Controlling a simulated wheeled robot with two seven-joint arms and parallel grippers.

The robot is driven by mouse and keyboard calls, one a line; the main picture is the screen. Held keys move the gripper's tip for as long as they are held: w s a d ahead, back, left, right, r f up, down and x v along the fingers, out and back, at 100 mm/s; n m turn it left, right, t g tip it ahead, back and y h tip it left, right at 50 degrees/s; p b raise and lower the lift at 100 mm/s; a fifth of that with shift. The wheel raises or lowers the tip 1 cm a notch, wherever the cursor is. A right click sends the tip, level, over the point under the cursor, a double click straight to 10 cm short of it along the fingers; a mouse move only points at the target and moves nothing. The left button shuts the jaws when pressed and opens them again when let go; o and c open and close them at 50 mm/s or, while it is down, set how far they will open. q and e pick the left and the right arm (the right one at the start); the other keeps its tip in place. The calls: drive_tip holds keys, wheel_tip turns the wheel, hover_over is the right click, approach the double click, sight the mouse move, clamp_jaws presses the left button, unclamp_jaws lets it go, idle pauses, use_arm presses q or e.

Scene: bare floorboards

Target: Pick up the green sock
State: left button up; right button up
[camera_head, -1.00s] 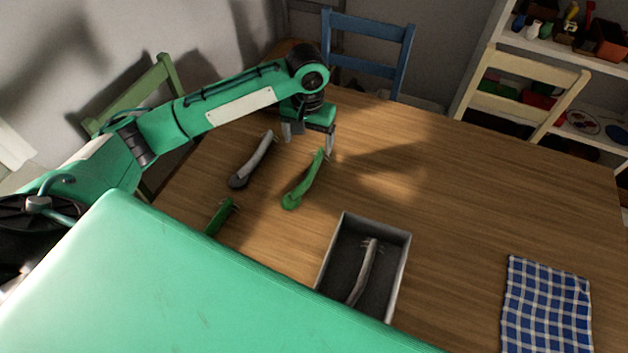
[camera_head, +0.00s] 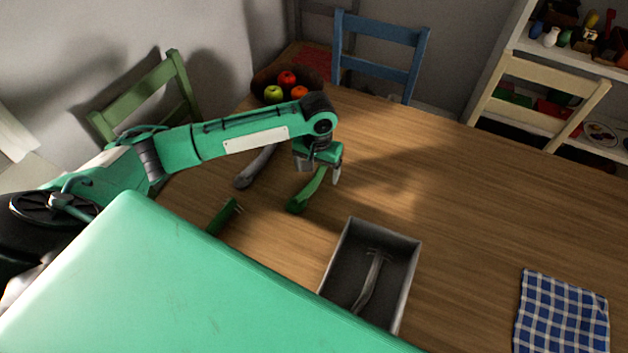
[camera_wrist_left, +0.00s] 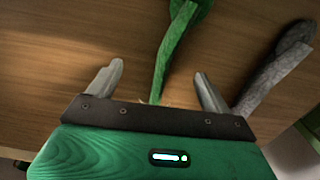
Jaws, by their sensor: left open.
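A long green sock (camera_head: 307,192) lies on the wooden table under my left gripper (camera_head: 318,172). It also shows in the left wrist view (camera_wrist_left: 175,45), its narrow end running between the two fingers. The left gripper is open, with a finger on each side of the sock and nothing clamped. In the left wrist view, the gripper (camera_wrist_left: 158,74) points down at the tabletop. A second green piece (camera_head: 223,215) lies nearer to me, partly hidden behind my own green body. My right gripper is not in view.
A grey sock (camera_head: 256,168) lies just left of the green one, partly behind my arm. A grey box (camera_head: 411,262) holds another greyish sock. A fruit bowl (camera_head: 264,82) stands at the back; a blue checked cloth (camera_head: 562,315) lies right. The table's middle right is clear.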

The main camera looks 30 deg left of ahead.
sight(313, 184)
use_arm(q)
drive_tip(key=f, duration=0.2)
drive_tip(key=s+f, duration=0.1)
drive_tip(key=shift+a+f, duration=0.3)
drive_tip(key=shift+f, duration=0.55)
drive_tip(key=c, duration=1)
drive_tip(key=shift+c, duration=0.3)
drive_tip(key=shift+r, duration=0.15)
